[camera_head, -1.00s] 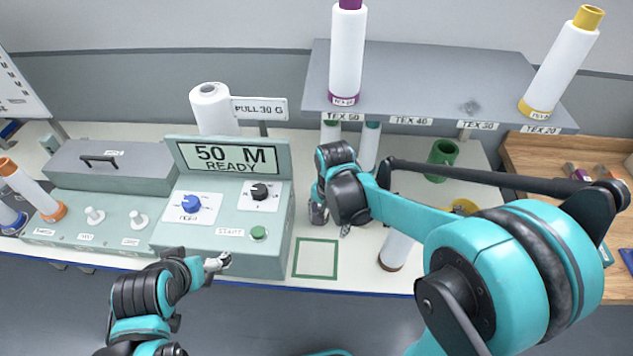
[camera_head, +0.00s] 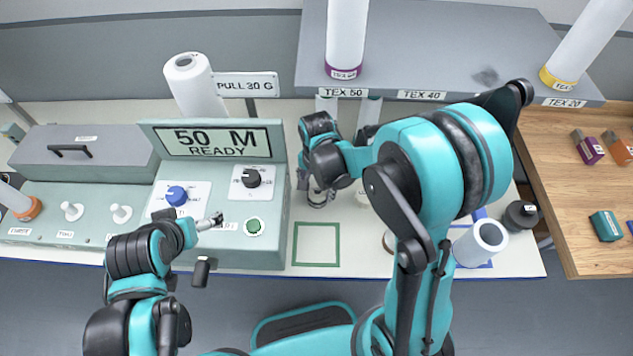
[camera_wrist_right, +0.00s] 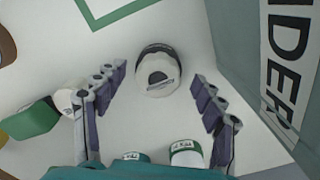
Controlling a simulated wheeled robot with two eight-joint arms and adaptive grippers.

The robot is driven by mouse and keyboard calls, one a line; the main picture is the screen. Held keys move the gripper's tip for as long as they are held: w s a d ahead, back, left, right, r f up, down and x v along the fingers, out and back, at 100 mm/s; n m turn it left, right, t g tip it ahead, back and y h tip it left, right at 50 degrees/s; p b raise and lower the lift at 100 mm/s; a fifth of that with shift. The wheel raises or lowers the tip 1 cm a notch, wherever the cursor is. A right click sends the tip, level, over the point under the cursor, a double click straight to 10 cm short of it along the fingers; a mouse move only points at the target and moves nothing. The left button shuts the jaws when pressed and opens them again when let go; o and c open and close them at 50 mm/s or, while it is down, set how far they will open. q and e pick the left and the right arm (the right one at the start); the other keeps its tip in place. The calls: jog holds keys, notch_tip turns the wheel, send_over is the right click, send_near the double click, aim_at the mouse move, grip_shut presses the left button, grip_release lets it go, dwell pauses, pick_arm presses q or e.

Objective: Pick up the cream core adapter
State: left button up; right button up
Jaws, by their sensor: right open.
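A round, cream piece with a dark centre and a dark lower band, which looks like the cream core adapter (camera_wrist_right: 157,72), stands on the white worktop in the right wrist view. My right gripper (camera_wrist_right: 160,98) is open, with its fingers on either side of the piece and gaps on both sides. In the head view my right gripper (camera_head: 318,198) points down beside the machine, behind the green square, and hides the piece.
The green machine (camera_head: 236,247) stands close left of my right gripper; its lettered side shows in the wrist view (camera_wrist_right: 290,65). A green item (camera_wrist_right: 30,119) and a smaller cream piece (camera_wrist_right: 65,101) lie to one side. Green-banded cones (camera_wrist_right: 187,153) stand nearby. The green square outline (camera_head: 316,264) is empty.

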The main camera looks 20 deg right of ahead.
aim_at(317, 192)
pick_arm(q)
jog(key=shift+s+f, duration=0.1)
jog(key=shift+f, duration=0.05)
pick_arm(e)
jog(key=shift+s+f, duration=0.1)
jog(key=shift+f, duration=0.4)
jog(key=c, duration=1.4)
pick_arm(q)
jog(key=shift+r+p, duration=1.4)
jog(key=shift+r, duration=0.1)
pick_arm(e)
jog(key=shift+r, duration=2.1)
jog(key=shift+r+p, duration=1.5)
jog(key=shift+r, duration=0.55)
pick_arm(q)
notch_tip(317, 192, up, 3)
jog(key=shift+f, duration=0.1)
jog(key=shift+s, duration=0.1)
pick_arm(e)
jog(key=shift+s+f, duration=0.1)
